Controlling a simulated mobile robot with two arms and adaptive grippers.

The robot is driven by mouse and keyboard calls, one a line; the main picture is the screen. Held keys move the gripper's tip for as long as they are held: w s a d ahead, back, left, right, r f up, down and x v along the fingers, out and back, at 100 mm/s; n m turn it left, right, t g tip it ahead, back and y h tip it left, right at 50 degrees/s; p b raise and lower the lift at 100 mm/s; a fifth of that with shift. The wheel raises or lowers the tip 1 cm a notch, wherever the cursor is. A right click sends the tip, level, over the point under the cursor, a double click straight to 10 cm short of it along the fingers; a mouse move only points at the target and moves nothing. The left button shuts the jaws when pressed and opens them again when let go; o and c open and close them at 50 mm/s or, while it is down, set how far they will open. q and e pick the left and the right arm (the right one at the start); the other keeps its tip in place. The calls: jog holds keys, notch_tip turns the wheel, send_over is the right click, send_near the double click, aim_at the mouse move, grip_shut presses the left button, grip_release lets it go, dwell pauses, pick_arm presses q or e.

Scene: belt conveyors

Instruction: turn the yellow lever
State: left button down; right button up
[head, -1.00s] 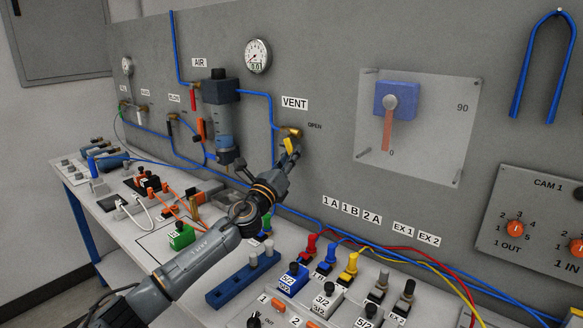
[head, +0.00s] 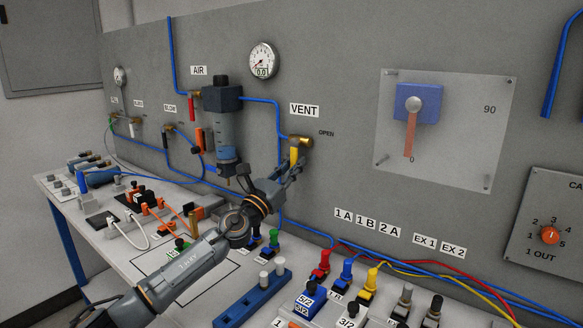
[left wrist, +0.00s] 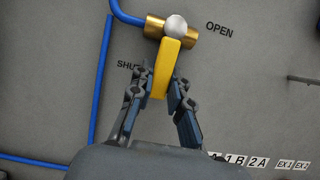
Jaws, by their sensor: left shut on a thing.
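The yellow lever (head: 294,156) hangs from a brass valve (head: 301,140) on the grey panel, just below the VENT label (head: 304,110). In the left wrist view the yellow lever (left wrist: 167,66) points down and slightly left from the round knob on the brass valve (left wrist: 185,38). My left gripper (head: 290,170) is at the lever's lower part. In the left wrist view my left gripper (left wrist: 162,88) has one finger on each side of the lever and is shut on it. My right gripper is not in view.
A blue air hose (head: 278,125) runs beside the valve. A filter unit (head: 224,120) hangs to its left and a clear plate with an orange pointer (head: 410,135) is to its right. The bench below holds a blue block (head: 252,296) and several coloured plugs.

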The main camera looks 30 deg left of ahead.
pick_arm(q)
jog(key=shift+a+r, duration=0.1)
jog(key=c, duration=1.2)
grip_release()
jog(key=v, duration=1.2)
